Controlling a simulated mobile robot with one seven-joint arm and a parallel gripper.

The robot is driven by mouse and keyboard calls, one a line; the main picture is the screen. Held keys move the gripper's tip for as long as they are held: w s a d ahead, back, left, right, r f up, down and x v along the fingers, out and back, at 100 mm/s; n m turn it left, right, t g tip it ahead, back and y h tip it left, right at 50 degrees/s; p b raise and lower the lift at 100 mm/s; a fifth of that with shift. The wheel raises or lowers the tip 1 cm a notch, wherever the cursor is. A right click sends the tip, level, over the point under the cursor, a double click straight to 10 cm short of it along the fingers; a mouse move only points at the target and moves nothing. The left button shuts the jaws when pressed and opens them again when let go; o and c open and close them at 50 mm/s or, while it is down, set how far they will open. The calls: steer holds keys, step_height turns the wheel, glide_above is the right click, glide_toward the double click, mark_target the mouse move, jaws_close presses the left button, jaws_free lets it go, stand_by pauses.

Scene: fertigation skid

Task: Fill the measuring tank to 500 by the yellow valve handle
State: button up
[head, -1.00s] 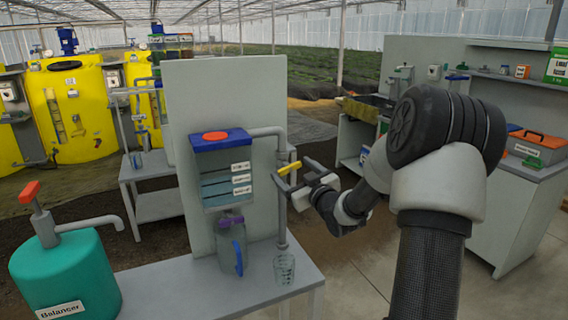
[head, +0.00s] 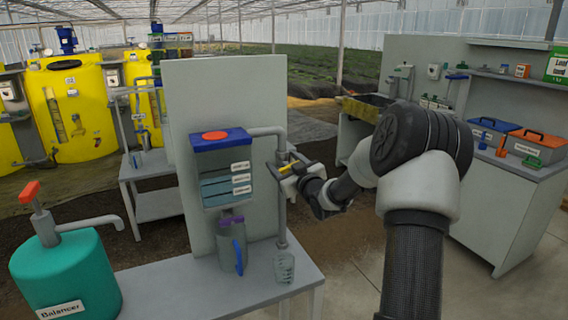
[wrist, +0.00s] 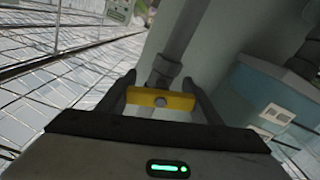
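The measuring tank (head: 213,188) has a blue lid with a red cap and hangs on a grey panel. Its front bears several small white labels, too small to read; I cannot tell its level surely. The yellow valve handle (head: 287,167) is on the pipe at the tank's right. My gripper (head: 286,170) is at the handle with its fingers apart. In the wrist view the yellow handle (wrist: 175,101) lies crosswise between the two fingers, its ends close to them. I cannot tell whether they touch. The tank's edge (wrist: 265,92) shows at right there.
A clear beaker (head: 284,268) stands under the pipe outlet on the bench (head: 185,290). A grey jug (head: 229,250) with a blue handle is under the tank's purple part. A teal Balancer container (head: 65,275) stands at left. A counter with toolboxes (head: 535,147) is at right.

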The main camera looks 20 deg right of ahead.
steer(key=shift+f+m+b, duration=0.1)
steer(key=shift+m+b, duration=0.35)
steer(key=shift+m, duration=1.35)
steer(key=o, duration=1.1)
steer(key=shift+c, duration=0.2)
steer(key=s, duration=1.7)
steer(key=shift+s+d, duration=0.25)
steer(key=shift+d, duration=0.1)
